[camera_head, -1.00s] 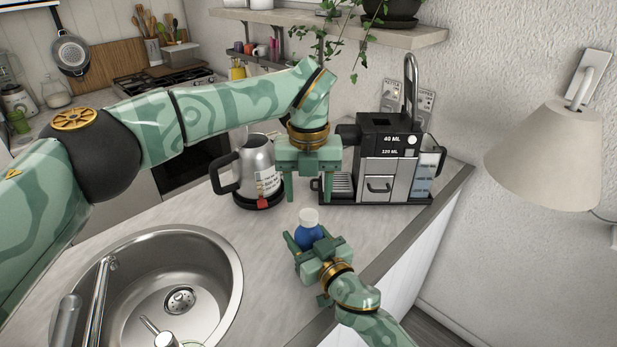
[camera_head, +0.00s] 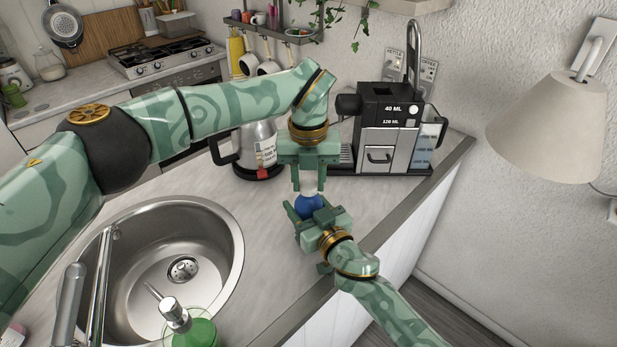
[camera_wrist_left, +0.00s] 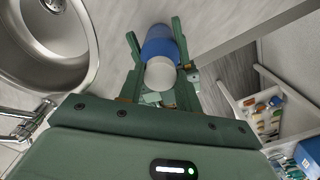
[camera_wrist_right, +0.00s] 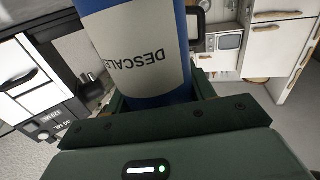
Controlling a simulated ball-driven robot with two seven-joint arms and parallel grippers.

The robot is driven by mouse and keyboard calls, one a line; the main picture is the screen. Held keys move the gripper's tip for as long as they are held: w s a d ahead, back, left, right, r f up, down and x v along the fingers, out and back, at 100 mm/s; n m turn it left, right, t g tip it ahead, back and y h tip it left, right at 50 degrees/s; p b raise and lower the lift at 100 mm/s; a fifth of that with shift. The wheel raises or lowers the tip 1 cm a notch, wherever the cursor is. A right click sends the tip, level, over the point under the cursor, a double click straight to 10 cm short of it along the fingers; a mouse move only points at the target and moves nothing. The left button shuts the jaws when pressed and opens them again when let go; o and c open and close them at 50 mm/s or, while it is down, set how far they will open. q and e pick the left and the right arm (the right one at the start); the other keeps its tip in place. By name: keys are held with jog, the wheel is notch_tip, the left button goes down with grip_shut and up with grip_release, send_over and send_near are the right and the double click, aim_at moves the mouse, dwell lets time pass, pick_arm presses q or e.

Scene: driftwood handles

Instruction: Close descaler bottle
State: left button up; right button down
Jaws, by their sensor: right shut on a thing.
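The descaler bottle (camera_head: 309,207) is blue and upright above the counter, its "DESCAL" label showing in the right wrist view (camera_wrist_right: 140,55). My right gripper (camera_head: 305,211) is shut on its body. A white cap (camera_head: 308,184) is at the bottle's top; the left wrist view shows the cap (camera_wrist_left: 160,73) in front of the blue body (camera_wrist_left: 160,45). My left gripper (camera_head: 308,186) points down from above, its fingers on either side of the cap. I cannot tell whether they touch it. The joint between cap and bottle is mostly hidden.
A steel kettle (camera_head: 258,148) and a coffee machine (camera_head: 390,135) stand behind the grippers. A sink (camera_head: 225,245) is at left, with a green soap dispenser (camera_head: 200,332) in front. The counter's right edge (camera_head: 380,250) runs close to my right gripper.

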pick_arm(q)
jog(key=o, duration=1.1)
jog(key=shift+o, duration=0.2)
notch_tip(320, 180, up, 12)
pick_arm(e)
jog(key=shift+c, duration=2.3)
grip_release()
